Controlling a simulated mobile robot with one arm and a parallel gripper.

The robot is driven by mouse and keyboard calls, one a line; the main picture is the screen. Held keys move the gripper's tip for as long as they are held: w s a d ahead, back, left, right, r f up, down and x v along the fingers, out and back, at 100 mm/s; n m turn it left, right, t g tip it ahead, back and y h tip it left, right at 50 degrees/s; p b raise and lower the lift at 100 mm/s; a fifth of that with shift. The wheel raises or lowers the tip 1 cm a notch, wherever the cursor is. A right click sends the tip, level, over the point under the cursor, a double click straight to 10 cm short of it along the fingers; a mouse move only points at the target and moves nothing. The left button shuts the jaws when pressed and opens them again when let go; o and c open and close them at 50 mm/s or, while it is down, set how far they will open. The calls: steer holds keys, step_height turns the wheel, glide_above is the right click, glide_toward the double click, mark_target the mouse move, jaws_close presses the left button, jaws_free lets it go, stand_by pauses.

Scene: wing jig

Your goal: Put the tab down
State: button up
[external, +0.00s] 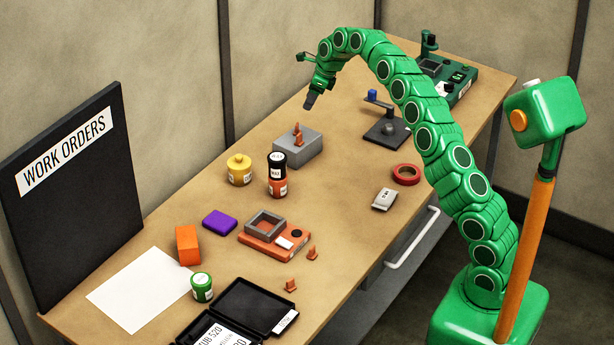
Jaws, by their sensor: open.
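One small orange tab (297,135) stands on top of the grey block (304,148) near the middle of the table. Two more small orange tabs, one (313,254) and another (291,286), rest on the table near its front edge. My gripper (310,101) hangs at the end of the green arm, pointing down, above and slightly right of the grey block. It is open, apart from the tab on the block, and nothing shows in it. The gap between its fingers is too small to make out.
Yellow jar (239,169) and dark-lidded jar (277,175) stand in front of the block. An orange fixture with a grey frame (273,234), purple box (220,222), red tape ring (406,174) and dark stand (387,132) are nearby. Bare tabletop lies right of the jars.

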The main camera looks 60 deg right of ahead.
steer(key=s+a+r+n+g+y, duration=0.1)
steer(key=s+a+r+n, duration=0.25)
steer(key=a, duration=0.35)
steer(key=s+a+r+n, duration=0.3)
steer(key=s+a+n, duration=0.1)
steer(key=a, duration=0.3)
steer(key=s+a+r+n+g, duration=0.25)
steer(key=s+a+n, duration=0.7)
steer(key=s, duration=0.55)
steer(key=s+a+f+n+h, duration=0.1)
steer(key=s+n, duration=0.3)
steer(key=s, duration=0.9)
steer(key=s+a+f+n+g+h, duration=0.1)
steer(key=s+f+n, duration=0.2)
steer(key=s, duration=0.9)
steer(key=s+a+f+n+g, duration=0.1)
steer(key=s+a+f+n, duration=0.1)
steer(key=s+n, duration=0.5)
steer(key=s+f, duration=0.1)
steer(key=s, duration=0.5)
steer(key=shift+s+h, duration=0.3)
steer(key=shift+h, duration=0.1)
steer(key=shift+f, duration=0.1)
steer(key=shift+c, duration=0.5)
steer(key=shift+c, duration=1)
